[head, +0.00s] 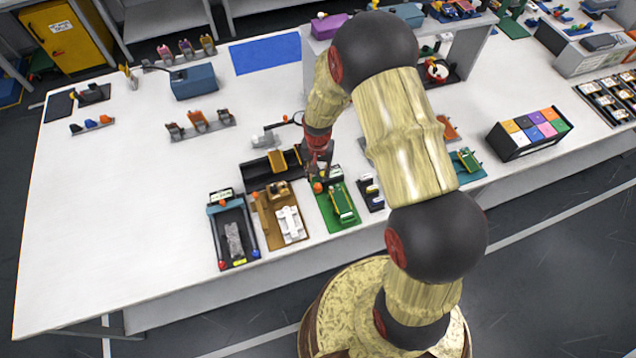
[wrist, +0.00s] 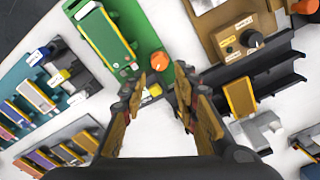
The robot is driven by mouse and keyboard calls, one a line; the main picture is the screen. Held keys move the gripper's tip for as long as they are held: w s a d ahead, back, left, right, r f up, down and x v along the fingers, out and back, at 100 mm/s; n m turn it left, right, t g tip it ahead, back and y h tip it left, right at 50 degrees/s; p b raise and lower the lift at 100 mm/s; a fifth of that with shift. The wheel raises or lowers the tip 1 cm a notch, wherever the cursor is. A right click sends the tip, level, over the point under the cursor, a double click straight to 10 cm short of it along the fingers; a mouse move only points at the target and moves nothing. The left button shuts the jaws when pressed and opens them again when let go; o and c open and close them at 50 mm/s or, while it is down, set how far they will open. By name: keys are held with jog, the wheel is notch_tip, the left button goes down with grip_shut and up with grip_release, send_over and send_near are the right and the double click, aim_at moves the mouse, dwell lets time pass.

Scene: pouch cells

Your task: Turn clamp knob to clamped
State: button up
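A green fixture (head: 340,207) stands near the table's front edge, with an orange knob (head: 317,187) at its far end. In the wrist view this orange knob (wrist: 155,90) shows by my left fingertip, and the green plate (wrist: 122,30) runs to upper left. A brown fixture (wrist: 222,40) beside it carries a black knob (wrist: 252,38) with a pale pointer mark and small labels, too small to read. I cannot tell which knob is the clamp knob, or its setting. My gripper (wrist: 163,80) is open and empty above the green fixture's far end; it also shows in the head view (head: 318,165).
A black channel rail (wrist: 270,65) with a yellow block lies right of my fingers. A teal fixture (wrist: 50,85) and a grey rack of coloured pouches lie left. A tray with a black front (head: 530,134) stands at right.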

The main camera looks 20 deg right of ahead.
aim_at(318, 185)
notch_tip(318, 185, down, 7)
jog(key=shift+r, duration=0.1)
dwell(0.3)
jog(key=shift+c, duration=0.7)
grip_shut()
